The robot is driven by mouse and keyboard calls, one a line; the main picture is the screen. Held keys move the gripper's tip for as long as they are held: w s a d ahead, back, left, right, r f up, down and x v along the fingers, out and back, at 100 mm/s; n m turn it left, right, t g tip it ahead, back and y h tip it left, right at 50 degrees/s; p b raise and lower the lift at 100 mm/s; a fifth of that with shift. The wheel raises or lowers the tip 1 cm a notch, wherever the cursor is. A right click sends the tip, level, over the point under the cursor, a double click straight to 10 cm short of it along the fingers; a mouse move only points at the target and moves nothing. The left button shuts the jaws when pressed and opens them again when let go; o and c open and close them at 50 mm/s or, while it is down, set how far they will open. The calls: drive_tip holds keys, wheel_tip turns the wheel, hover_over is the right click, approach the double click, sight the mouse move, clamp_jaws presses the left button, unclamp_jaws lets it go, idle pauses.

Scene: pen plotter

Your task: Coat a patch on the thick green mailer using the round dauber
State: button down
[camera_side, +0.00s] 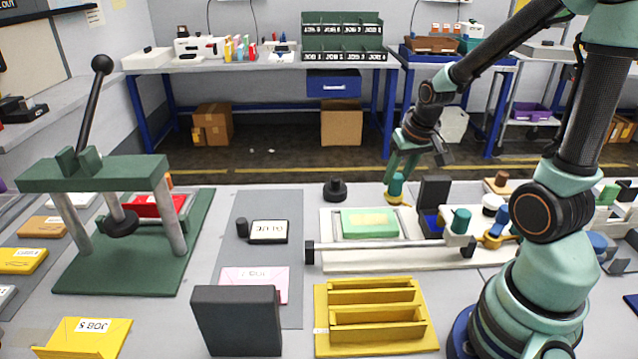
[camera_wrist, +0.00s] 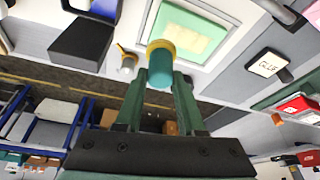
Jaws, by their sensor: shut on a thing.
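The thick green mailer (camera_side: 352,229) lies flat on the white bed of the plotter, with a pale yellow rectangular patch on its top. It also shows in the wrist view (camera_wrist: 228,22). My gripper (camera_side: 397,176) is shut on the round dauber (camera_side: 396,188), a teal cylinder with a yellow lower end. The dauber is roughly upright, behind and right of the mailer in the side view. In the wrist view the dauber (camera_wrist: 160,70) sits between my fingertips (camera_wrist: 160,80) and overlaps the mailer's edge. I cannot tell its height.
A glue pad (camera_side: 268,232) lies left on a grey mat. A green lever press (camera_side: 95,174), a dark block (camera_side: 236,320) and a yellow rack (camera_side: 375,345) stand nearby.

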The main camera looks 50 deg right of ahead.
drive_tip(key=shift+r, duration=0.95)
drive_tip(key=shift+w, duration=0.1)
